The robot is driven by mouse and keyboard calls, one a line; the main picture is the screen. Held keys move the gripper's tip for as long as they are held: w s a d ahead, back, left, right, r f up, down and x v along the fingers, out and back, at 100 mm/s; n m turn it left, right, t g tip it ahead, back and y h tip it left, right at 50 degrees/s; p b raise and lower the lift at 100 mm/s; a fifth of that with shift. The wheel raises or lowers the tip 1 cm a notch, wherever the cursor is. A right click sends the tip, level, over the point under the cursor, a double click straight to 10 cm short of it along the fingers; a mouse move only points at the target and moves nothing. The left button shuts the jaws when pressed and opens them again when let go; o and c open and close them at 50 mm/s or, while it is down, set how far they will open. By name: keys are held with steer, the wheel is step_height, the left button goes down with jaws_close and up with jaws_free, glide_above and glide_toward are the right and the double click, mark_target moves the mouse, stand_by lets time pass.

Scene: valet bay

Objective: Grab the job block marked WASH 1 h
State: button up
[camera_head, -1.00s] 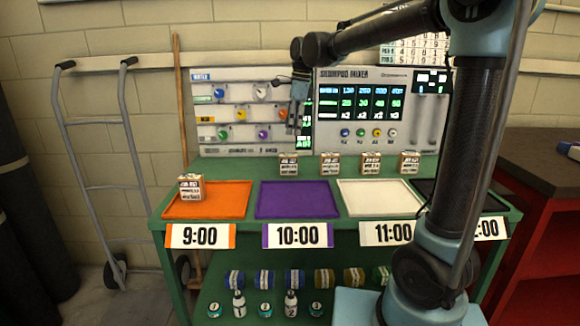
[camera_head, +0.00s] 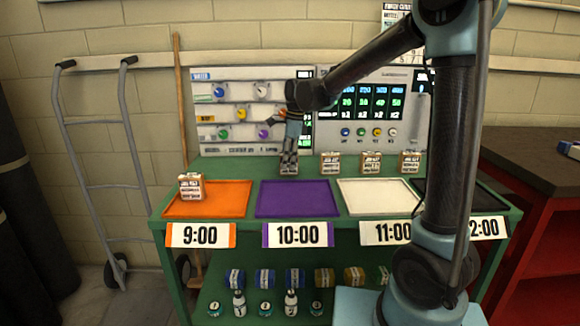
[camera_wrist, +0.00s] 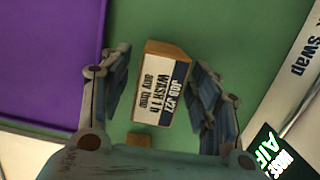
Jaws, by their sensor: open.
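The job block marked WASH 1 h (camera_wrist: 163,85) lies between my open fingers in the wrist view. Its label reads JOB J27, WASH 1 h, any time. My gripper (camera_wrist: 160,100) is open, with one finger on each side of the block; a gap shows on the left, and the right finger is close to it. In the head view my gripper (camera_head: 290,158) points down over the leftmost block of the back row (camera_head: 289,170), behind the purple tray, and partly hides it.
Other blocks (camera_head: 330,163) (camera_head: 371,163) (camera_head: 410,162) stand to the right on the green bench. One block (camera_head: 191,187) stands on the orange tray (camera_head: 232,199). The purple tray (camera_head: 298,200) and white tray (camera_head: 380,198) are empty. The control panel (camera_head: 250,130) stands close behind.

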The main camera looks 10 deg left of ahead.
steer(key=shift+a+f, duration=0.15)
steer(key=shift+f, duration=1.2)
steer(key=c, duration=1.2)
steer(key=shift+r, duration=0.15)
